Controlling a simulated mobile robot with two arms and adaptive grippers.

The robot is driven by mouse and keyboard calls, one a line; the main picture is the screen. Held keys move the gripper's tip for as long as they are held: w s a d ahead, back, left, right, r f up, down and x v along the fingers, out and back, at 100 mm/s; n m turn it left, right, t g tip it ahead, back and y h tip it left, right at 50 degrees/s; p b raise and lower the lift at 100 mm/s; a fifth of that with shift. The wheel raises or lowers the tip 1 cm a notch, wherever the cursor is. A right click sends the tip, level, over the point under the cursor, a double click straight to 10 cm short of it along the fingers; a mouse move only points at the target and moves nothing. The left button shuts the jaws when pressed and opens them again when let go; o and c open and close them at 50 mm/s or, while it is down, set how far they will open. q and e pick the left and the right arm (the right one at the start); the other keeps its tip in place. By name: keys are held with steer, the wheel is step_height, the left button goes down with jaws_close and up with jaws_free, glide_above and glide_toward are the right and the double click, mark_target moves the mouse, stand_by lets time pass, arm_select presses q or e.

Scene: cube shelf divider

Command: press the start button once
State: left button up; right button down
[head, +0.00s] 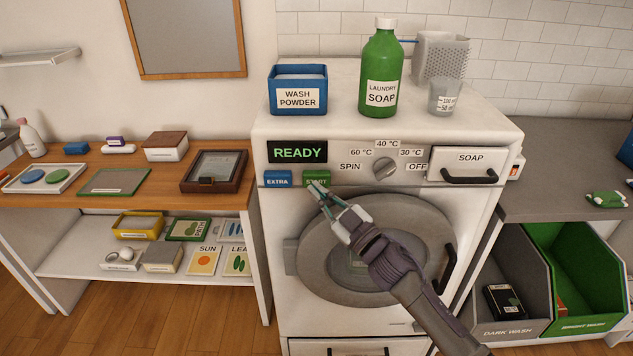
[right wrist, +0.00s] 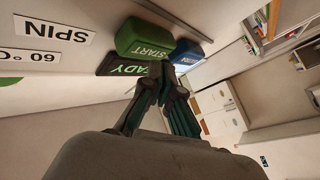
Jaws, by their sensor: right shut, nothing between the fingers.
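The green START button (head: 317,177) is on the front panel of the white washing machine (head: 282,230), to the right of the blue EXTRA button (head: 278,179). My right gripper (head: 316,188) is shut and empty, its fingertips at the lower edge of the START button. In the right wrist view the START button (right wrist: 145,38) shows large and the shut fingertips (right wrist: 166,72) lie close to it. I cannot tell whether they touch it. The display (head: 298,152) reads READY in green. My left gripper is not in view.
A temperature dial (head: 385,168) and a SOAP drawer (head: 468,165) are to the right on the panel. Wash powder (head: 298,90) and a green soap bottle (head: 381,75) stand on top. A wooden shelf unit (head: 120,198) is left; laundry bins (head: 565,290) are right.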

steer(key=shift+w, duration=0.3)
steer(key=shift+w, duration=0.6)
stand_by(0.9)
steer(key=shift+s, duration=0.1)
steer(key=shift+s+p, duration=0.4)
steer(key=shift+s, duration=0.5)
steer(key=s+p, duration=0.2)
steer(key=s, duration=0.3)
steer(key=shift+p, duration=0.3)
stand_by(0.5)
